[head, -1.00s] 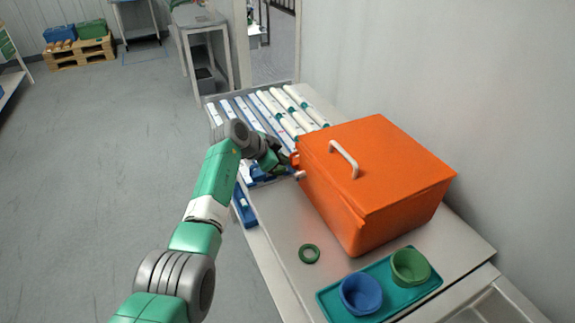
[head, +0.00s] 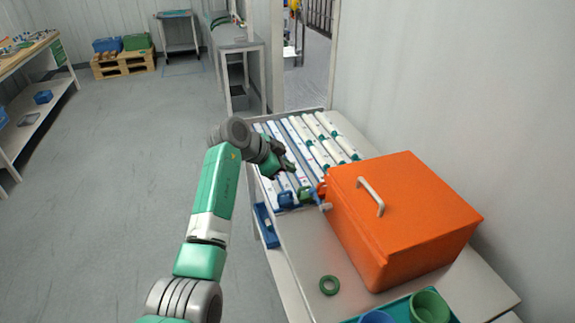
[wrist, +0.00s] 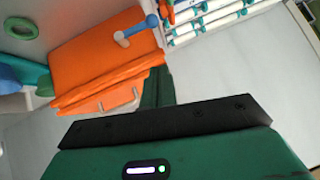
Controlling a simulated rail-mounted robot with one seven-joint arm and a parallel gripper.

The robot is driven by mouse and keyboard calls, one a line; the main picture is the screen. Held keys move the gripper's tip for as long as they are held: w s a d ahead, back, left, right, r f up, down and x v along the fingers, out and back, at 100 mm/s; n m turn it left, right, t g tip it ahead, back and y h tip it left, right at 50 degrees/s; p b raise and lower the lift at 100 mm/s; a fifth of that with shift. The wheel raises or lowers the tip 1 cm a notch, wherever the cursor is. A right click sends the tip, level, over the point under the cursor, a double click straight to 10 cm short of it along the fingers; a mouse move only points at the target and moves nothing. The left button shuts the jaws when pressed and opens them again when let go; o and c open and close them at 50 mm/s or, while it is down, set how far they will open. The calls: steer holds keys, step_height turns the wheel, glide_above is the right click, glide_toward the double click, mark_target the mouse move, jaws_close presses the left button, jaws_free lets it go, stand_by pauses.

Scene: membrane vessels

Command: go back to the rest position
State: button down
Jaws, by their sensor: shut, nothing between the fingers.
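My gripper (head: 289,167) is above the left side of the rack of white tubes (head: 318,136), past the far left corner of the orange box. It is shut with nothing between its fingers, and it touches nothing that I can make out. In the wrist view my dark green gripper fingers (wrist: 158,86) point toward the bench. My arm reaches forward from the bottom of the head view, with its elbow bent.
A closed orange box (head: 408,215) with a pale handle stands right of my gripper. The floor at left is clear.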

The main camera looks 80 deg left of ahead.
stand_by(0.4)
steer(key=w+d+r+t+y, duration=0.1)
steer(key=w+d+r+t, duration=0.1)
steer(key=w+d+r, duration=0.55)
steer(key=w+d+r+t+y, duration=0.1)
steer(key=w+d+r, duration=0.2)
steer(key=w+d, duration=0.9)
steer(key=w+d+r+m+t, duration=0.1)
steer(key=w+d+r+t, duration=0.35)
steer(key=d, duration=0.65)
steer(key=w+d+r+t, duration=0.2)
steer(key=w+d+r, duration=0.3)
steer(key=d+r, duration=0.5)
steer(key=s+d+r+t+h, duration=0.2)
steer(key=s+d+r, duration=0.25)
steer(key=d, duration=0.45)
steer(key=s+d+r+t+h+p, duration=0.1)
steer(key=s+d+r+t+h, duration=0.2)
steer(key=s+d, duration=0.45)
steer(key=s+d+r+t+h, duration=0.1)
steer(key=s+d+r+t, duration=0.3)
steer(key=d, duration=0.7)
step_height(320, 180, up, 30)
steer(key=w+a+g+p, duration=0.1)
steer(key=w+g+p, duration=0.1)
steer(key=p, duration=2.7)
steer(key=shift+y, duration=0.4)
